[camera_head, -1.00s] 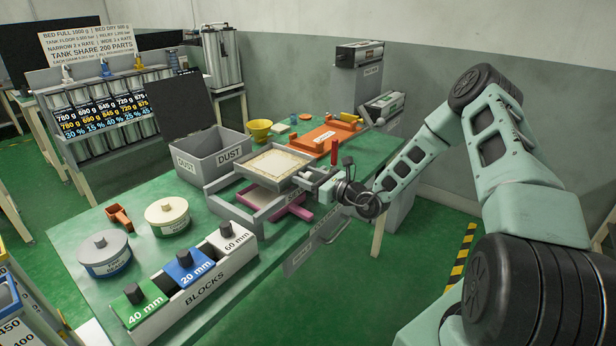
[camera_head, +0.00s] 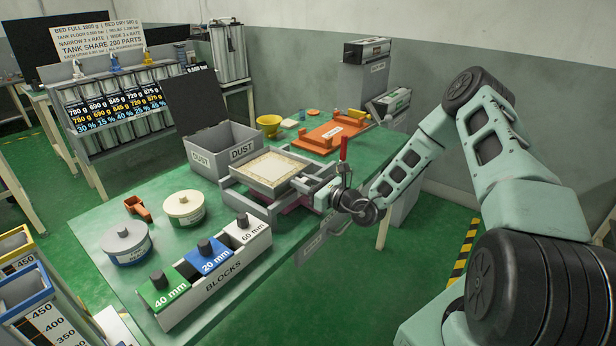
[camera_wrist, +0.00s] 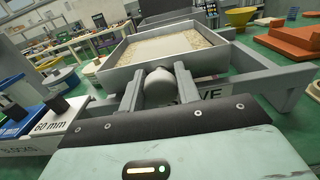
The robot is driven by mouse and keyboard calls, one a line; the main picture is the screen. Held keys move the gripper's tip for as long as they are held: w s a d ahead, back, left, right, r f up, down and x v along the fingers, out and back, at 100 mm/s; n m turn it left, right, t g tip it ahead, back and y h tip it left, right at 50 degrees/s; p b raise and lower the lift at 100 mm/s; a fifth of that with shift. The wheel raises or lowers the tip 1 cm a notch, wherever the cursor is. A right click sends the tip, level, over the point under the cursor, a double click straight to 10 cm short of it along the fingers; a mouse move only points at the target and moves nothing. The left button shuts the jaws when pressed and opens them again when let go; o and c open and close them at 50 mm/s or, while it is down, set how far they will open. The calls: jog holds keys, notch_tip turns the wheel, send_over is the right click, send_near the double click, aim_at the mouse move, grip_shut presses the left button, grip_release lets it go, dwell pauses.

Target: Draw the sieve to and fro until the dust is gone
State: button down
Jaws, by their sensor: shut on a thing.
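The sieve (camera_head: 252,185) is a square grey tray on a grey rail frame (camera_head: 240,200) on the green bench. Beige grainy material lies in it, with a paler patch in the middle; the wrist view shows this too (camera_wrist: 165,47). I cannot tell how much of it is dust. My gripper (camera_wrist: 158,86) is shut on the sieve's round grey handle (camera_wrist: 158,79), at the near side of its wall. In the head view my gripper (camera_head: 327,192) is at the sieve's right. A pink tray (camera_head: 296,203) shows partly beneath; its inside is hidden.
A grey DUST box (camera_head: 242,152) with a raised dark lid stands behind the sieve.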

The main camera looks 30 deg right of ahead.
jog(key=c, duration=1.1)
grip_release()
jog(key=shift+o, duration=0.2)
jog(key=shift+s+d, duration=0.1)
jog(key=shift+s, duration=0.05)
jog(key=b+v, duration=0.2)
jog(key=v, duration=1.5)
jog(key=shift+b, duration=0.3)
jog(key=shift+s, duration=0.1)
